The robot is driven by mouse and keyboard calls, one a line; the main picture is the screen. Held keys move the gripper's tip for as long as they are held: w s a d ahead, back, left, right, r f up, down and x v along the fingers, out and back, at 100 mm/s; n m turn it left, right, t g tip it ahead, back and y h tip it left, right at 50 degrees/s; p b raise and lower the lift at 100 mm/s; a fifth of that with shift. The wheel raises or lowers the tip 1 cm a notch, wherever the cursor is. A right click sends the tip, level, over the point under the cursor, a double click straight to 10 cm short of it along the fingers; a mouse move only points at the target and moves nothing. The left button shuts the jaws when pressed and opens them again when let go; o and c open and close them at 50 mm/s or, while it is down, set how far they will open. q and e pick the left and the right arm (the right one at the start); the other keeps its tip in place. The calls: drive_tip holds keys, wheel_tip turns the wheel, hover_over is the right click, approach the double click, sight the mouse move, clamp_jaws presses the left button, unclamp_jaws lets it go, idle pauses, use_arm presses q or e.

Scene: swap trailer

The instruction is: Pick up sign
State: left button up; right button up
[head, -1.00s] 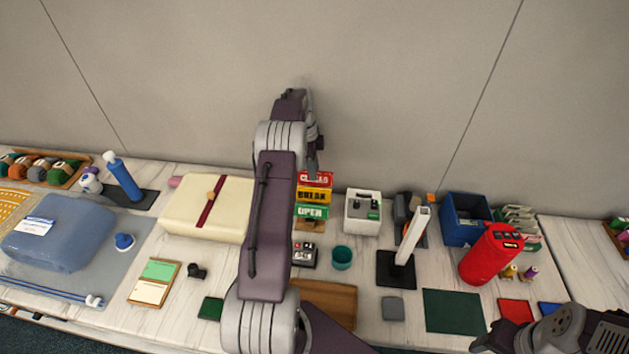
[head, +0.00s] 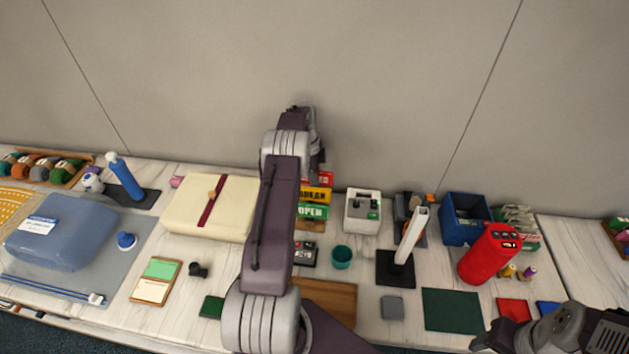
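A sign (head: 313,211) with stacked red, yellow and green panels stands on a small wooden base at the back of the table. The yellow panel reads BREAK and the green one OPEN; the red top panel is mostly covered. My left gripper (head: 318,168) points down at the sign's top, overlapping the red panel in the head view. Its fingertips are too hidden and small to show whether they are open or whether they touch the sign. My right gripper (head: 492,341) is low at the bottom right, far from the sign, its opening unclear.
A cream box (head: 225,200) with a red ribbon lies left of the sign. A white device (head: 362,212) stands to its right, a teal cup (head: 342,258) in front. A red cylinder (head: 489,255) and blue bin (head: 463,220) are further right. The wall is close behind.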

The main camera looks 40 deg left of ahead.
use_arm(q)
drive_tip(key=shift+f, duration=0.15)
drive_tip(key=shift+c, duration=0.3)
clamp_jaws()
drive_tip(key=shift+r, duration=0.45)
drive_tip(key=r, duration=0.3)
drive_tip(key=d+r, duration=0.1)
drive_tip(key=shift+w+r+b, duration=0.15)
drive_tip(key=shift+w+b, duration=0.1)
drive_tip(key=shift+b, duration=0.1)
drive_tip(key=w+d+r, duration=0.3)
drive_tip(key=d+r, duration=0.3)
drive_tip(key=d, duration=0.4)
drive_tip(key=shift+w+r, duration=0.2)
